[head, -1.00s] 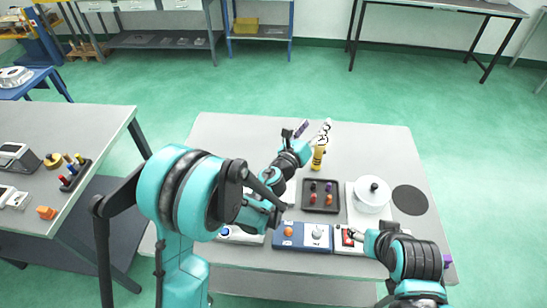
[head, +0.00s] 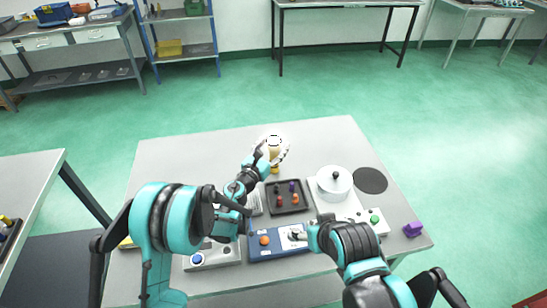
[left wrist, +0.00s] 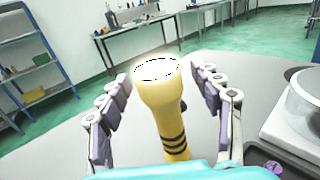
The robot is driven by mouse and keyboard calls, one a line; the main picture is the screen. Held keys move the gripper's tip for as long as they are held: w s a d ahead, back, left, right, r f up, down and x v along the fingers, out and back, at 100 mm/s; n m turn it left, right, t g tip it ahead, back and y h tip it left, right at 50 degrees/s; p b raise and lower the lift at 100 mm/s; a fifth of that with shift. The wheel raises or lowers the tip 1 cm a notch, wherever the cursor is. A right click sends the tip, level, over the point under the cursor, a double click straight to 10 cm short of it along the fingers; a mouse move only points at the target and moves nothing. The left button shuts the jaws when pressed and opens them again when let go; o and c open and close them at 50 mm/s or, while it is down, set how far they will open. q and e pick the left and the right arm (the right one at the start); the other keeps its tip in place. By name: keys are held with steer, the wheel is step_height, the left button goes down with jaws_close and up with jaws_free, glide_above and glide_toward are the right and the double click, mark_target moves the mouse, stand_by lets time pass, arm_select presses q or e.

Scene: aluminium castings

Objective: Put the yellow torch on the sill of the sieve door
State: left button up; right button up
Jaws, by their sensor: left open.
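The yellow torch (head: 274,167) stands upright near the back of the grey table, its pale, bright head on top. Dark bands ring its lower body in the left wrist view (left wrist: 168,115). My left gripper (head: 272,149) is open, with one finger on each side of the torch; in the left wrist view (left wrist: 164,88) gaps show between the fingers and the torch. My right gripper (head: 303,235) is low over the right end of a blue control box (head: 270,255); its fingers are too small to read. I cannot make out a sieve door or its sill.
A dark tray (head: 272,211) with small coloured pegs lies in front of the torch. A white lidded pot (head: 332,183) and a black disc (head: 370,180) are to the right. The table's back left is clear.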

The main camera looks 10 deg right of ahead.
arm_select(q)
jaws_close()
steer(key=shift+r, duration=0.1)
